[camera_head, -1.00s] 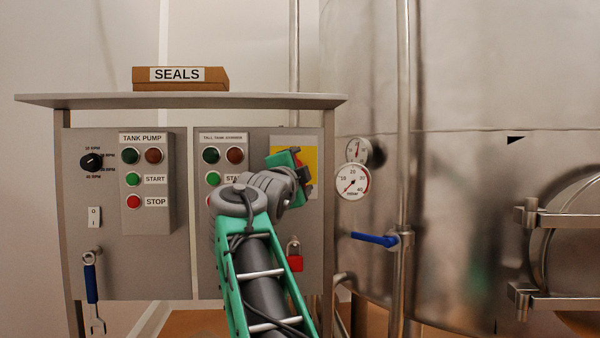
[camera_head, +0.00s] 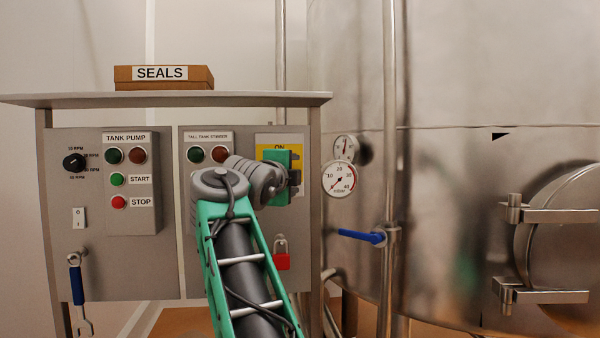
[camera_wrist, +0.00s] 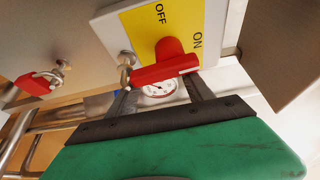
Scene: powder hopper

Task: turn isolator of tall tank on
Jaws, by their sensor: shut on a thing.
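The isolator is a red handle (camera_wrist: 165,70) on a yellow plate (camera_wrist: 140,25) marked OFF and ON, in the wrist view. The handle's end lies near the ON word. My gripper (camera_wrist: 162,82) is shut on the handle, with one finger at each side of it. The tall tank (camera_head: 450,80) stands at the right.
A red padlock (camera_head: 282,261) hangs on the panel below the plate; it also shows in the wrist view (camera_wrist: 38,82). Gauges (camera_head: 339,179) and a blue valve lever (camera_head: 362,236) are close at the right. A shelf (camera_head: 60,99) with a SEALS box (camera_head: 163,78) is above.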

